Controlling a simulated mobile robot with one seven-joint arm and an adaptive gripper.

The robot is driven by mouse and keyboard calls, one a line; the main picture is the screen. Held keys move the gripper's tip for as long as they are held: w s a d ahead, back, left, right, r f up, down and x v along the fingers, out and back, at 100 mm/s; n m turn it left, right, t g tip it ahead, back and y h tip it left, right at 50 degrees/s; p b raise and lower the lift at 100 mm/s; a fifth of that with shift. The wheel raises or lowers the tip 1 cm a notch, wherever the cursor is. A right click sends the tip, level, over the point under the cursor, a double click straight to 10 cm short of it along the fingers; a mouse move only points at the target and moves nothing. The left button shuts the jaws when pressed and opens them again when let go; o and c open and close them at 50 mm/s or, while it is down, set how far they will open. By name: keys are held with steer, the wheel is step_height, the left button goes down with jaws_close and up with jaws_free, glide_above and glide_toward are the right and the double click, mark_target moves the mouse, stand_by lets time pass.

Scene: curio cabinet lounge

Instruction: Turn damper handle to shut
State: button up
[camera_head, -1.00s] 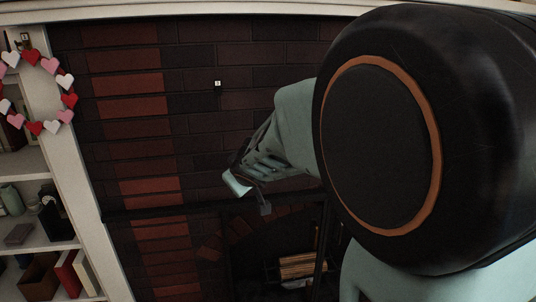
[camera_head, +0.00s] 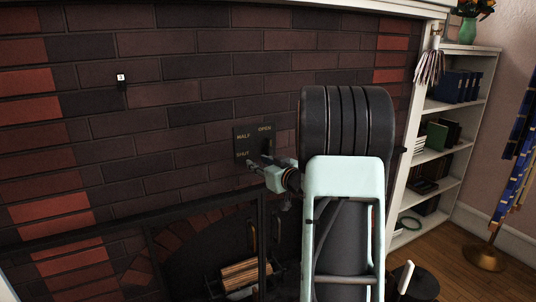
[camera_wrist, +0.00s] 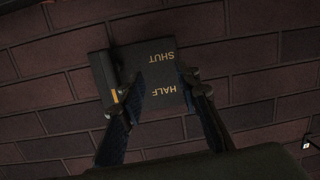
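The dark damper plate (camera_head: 243,145) is on the brick wall, with HALF at upper left, SHUT below it and OPEN at upper right. The dark damper handle (camera_head: 267,146) stands out from its right side, near OPEN. In the wrist view the plate (camera_wrist: 160,102) appears upside down, and the handle (camera_wrist: 104,75) is a dark block at its left, with a small orange mark. My gripper (camera_head: 256,166) is at the plate's lower edge. In the wrist view my gripper (camera_wrist: 161,78) is open, its fingers spread over the plate. The left finger overlaps the handle's edge; contact is unclear.
The fireplace opening with its dark screen frame and logs (camera_head: 240,273) is below. A small white tag (camera_head: 121,78) is on the bricks at upper left.

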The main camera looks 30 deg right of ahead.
steer(key=m+t+h+b, duration=0.1)
steer(key=t, duration=0.1)
glide_toward(271, 149)
steer(key=w, duration=1.1)
steer(key=shift+d+r, duration=0.1)
steer(key=shift+d, duration=0.15)
jaws_close()
